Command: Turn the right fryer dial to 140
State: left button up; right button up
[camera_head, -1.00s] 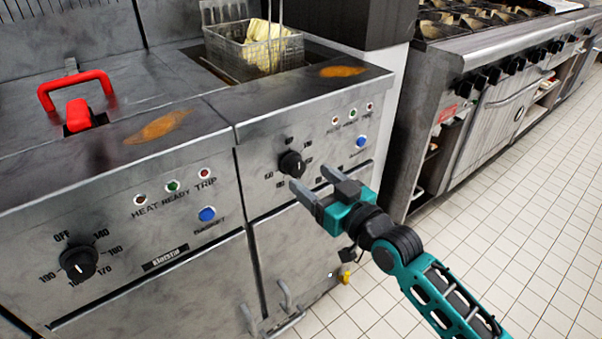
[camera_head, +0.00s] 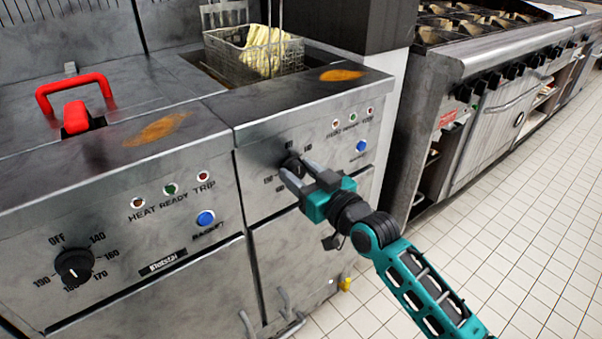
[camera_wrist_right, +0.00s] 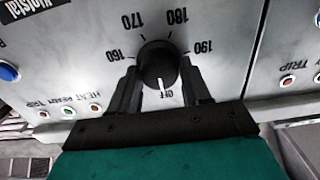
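The right fryer dial (camera_head: 292,165) is a black knob on the right fryer's front panel, partly hidden by my right gripper in the head view. In the right wrist view the dial (camera_wrist_right: 158,64) shows whole, upside down, with its white mark on OFF; 160, 170, 180 and 190 are legible around it. 140 is not visible there. My right gripper (camera_head: 296,168) is at the dial, one finger on each side of it. The fingers are apart, and I see no clear grip on the knob. My left gripper is not in view.
The left fryer has its own black dial (camera_head: 75,264), a blue button (camera_head: 206,218) and a red handle (camera_head: 74,92). A wire basket (camera_head: 254,50) with fries sits in the right fryer. A stove (camera_head: 480,50) stands to the right. The tiled floor (camera_head: 510,220) is clear.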

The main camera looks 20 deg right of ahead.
jog(key=c, duration=0.5)
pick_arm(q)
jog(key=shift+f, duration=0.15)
pick_arm(e)
jog(key=shift+r, duration=0.1)
